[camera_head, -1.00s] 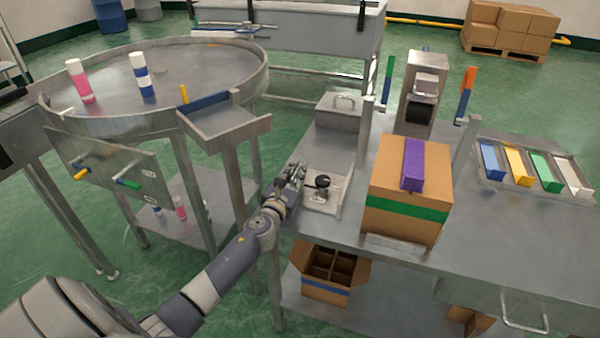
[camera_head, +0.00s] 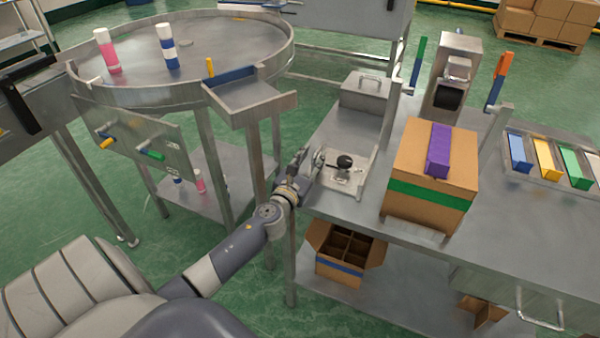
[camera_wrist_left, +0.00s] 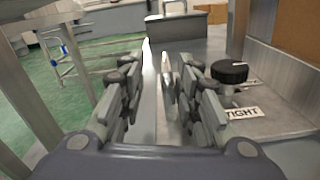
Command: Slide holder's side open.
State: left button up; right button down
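The holder (camera_head: 344,176) is a small metal fixture with a black round knob (camera_head: 344,162), on the left edge of the steel table. In the left wrist view the knob (camera_wrist_left: 229,72) stands right of my fingers, above a white label (camera_wrist_left: 242,113) that reads "TIGHT", perhaps cut off. My left gripper (camera_head: 309,160) is beside the holder's left side. In its wrist view the two fingers (camera_wrist_left: 160,88) are apart. A thin upright metal plate (camera_wrist_left: 168,75) shows between them, closer to the right finger; I cannot tell whether they touch it. My right gripper is not in view.
A cardboard box (camera_head: 408,168) with a purple block on top stands right of the holder. A lidded metal box (camera_head: 365,92) is behind it. A round steel table (camera_head: 230,55) with two bottles and a small tray (camera_head: 245,95) are at the left. Bare tabletop lies front right.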

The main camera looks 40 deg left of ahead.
pick_arm(q)
jog(key=v, duration=0.8)
jog(key=shift+s+a, duration=0.1)
jog(key=shift+a, duration=0.1)
